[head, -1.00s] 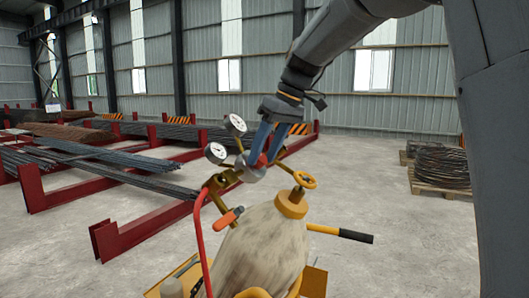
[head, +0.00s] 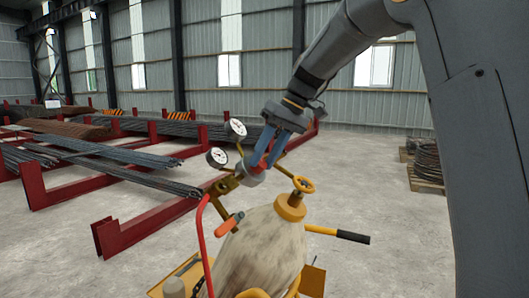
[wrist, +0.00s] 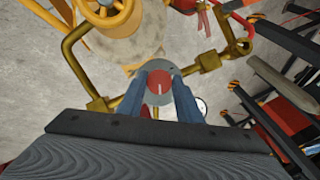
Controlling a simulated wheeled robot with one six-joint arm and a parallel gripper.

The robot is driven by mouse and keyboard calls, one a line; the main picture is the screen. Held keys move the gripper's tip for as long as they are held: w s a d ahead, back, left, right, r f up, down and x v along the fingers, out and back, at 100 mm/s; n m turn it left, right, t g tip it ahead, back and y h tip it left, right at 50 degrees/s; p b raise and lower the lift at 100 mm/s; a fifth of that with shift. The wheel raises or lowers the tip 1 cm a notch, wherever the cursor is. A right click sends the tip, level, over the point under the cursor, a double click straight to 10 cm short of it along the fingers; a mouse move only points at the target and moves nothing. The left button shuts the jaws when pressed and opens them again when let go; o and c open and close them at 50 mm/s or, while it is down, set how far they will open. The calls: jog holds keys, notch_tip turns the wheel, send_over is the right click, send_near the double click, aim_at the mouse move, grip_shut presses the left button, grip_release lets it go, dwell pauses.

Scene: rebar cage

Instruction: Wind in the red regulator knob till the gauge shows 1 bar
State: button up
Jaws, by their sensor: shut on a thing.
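The red regulator knob (wrist: 159,82) shows in the wrist view between the two blue fingers of my gripper (wrist: 161,86). A pale line is marked on its face. In the head view my gripper (head: 265,162) is shut on the knob, which the fingers mostly hide. The regulator body (head: 249,177) is grey with brass fittings. Two white round gauges stand by it, an upper one (head: 236,129) and a lower one (head: 217,156). Their dials are too small to read, and I cannot tell which pressure they show. In the wrist view a gauge (wrist: 202,107) is partly hidden behind a finger.
An orange-handled valve (head: 229,223) and a black-gripped yellow handle (head: 352,236) stick out. Red rebar racks (head: 115,238) lie behind.

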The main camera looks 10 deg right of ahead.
jog(key=shift+d+m+y+p, duration=0.1)
jog(key=shift+m+y+p, duration=0.4)
jog(key=shift+m, duration=0.4)
jog(key=o, duration=1)
jog(key=shift+o, duration=0.2)
jog(key=b+v, duration=0.2)
jog(key=v, duration=0.5)
jog(key=shift+w+d+r, duration=0.2)
jog(key=shift+r, duration=0.15)
